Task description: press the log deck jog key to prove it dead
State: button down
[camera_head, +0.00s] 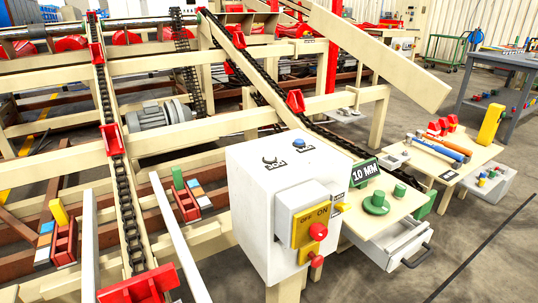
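A white control box (258,210) stands in the middle of the view, beside the chain deck. A small blue round key (298,142) sits on its sloping top, with a small dark label below it that is too small to read surely. On the front is a grey switch housing with a yellow plate (312,222) marked OFF and ON. Red round pieces (318,232) hang at the plate. I cannot tell the switch position. My gripper is not in view.
The chain deck (120,190) with red dogs fills the left and back. Right of the box, a cream shelf (400,203) carries a "10 MM" sign and green pieces above an open white drawer (398,243). A tool table (448,165) stands farther right. Floor is clear at front right.

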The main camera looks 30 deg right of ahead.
aim_at(269, 156)
jog(key=z, duration=2.1)
jog(key=j+z, duration=0.15)
jog(key=j, duration=0.65)
jog(key=k, duration=0.05)
